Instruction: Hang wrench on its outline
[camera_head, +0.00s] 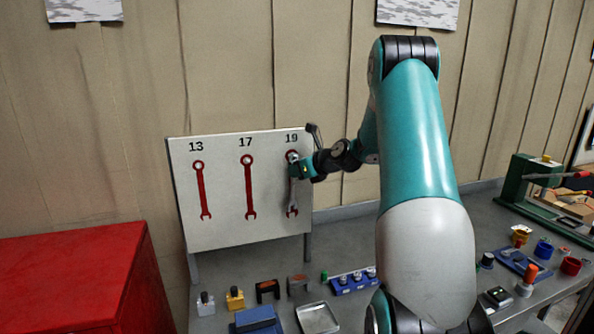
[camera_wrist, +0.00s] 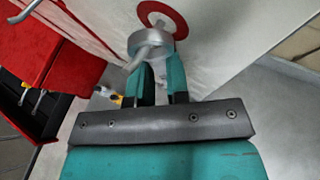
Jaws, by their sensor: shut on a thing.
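The silver wrench (camera_head: 293,192) hangs ring end up in front of the red outline marked 19 on the white board (camera_head: 222,218). My gripper (camera_head: 298,171) is shut on the wrench just below its ring. In the wrist view, the fingers (camera_wrist: 160,82) close beneath the silver ring (camera_wrist: 136,42). A bent grey peg (camera_wrist: 139,58) shows at the ring's opening and seems to pass through it. The red ring of the outline (camera_wrist: 178,20) shows behind, slightly offset from the wrench's ring. The wrench's lower part is hidden by my gripper in the wrist view.
Red outlines 17 (camera_head: 249,190) and 13 (camera_head: 203,192) are bare. A red cabinet (camera_head: 75,280) stands at the left. The grey bench (camera_head: 345,235) holds a metal tray (camera_head: 318,318), a blue holder (camera_head: 352,284) and several small items below the board.

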